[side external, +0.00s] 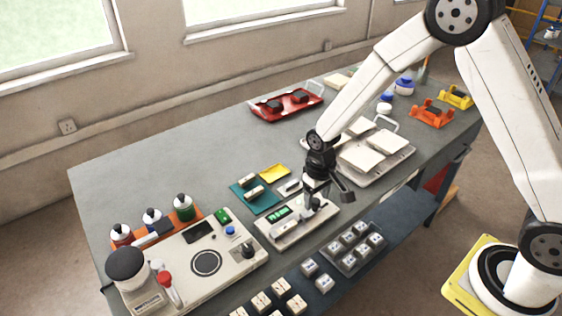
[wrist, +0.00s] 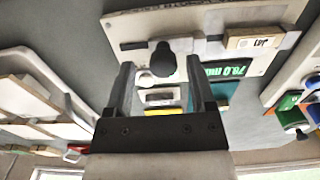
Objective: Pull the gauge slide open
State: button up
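The gauge is a pale flat plate (side external: 291,234) with a green-lit display (side external: 279,214), near the front edge of the bench. In the wrist view the gauge plate (wrist: 205,22) fills the upper part, and its display (wrist: 229,68) shows upside down. A dark rounded knob (wrist: 163,58) on the slide stands between the fingertips of my gripper (wrist: 160,68), with a visible gap on each side. My gripper is open and over the gauge in the side view (side external: 312,200), where it hides part of the slide. A small labelled tile (wrist: 250,41) sits at the gauge's other end.
A tester with a round dial plate (side external: 165,266) stands left of the gauge. A grey tray (side external: 345,262) of several small blocks lies at the front right. A teal mat (side external: 262,205) lies behind, and a tray of white tiles (side external: 374,180) sits to the right.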

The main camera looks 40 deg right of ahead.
aim_at(317, 200)
jog(key=shift+r, duration=0.15)
jog(key=shift+r, duration=2.85)
jog(key=shift+s+d+r, duration=0.2)
jog(key=shift+s+r, duration=0.15)
jog(key=shift+s, duration=0.15)
jog(key=s+d+r+t, duration=0.1)
jog(key=s+d, duration=0.1)
jog(key=s, duration=0.4)
jog(key=s+d+r+t, duration=0.1)
jog(key=s+r, duration=0.1)
jog(key=s, duration=0.4)
jog(key=shift+d+r+t, duration=0.3)
jog(key=shift+d, duration=0.05)
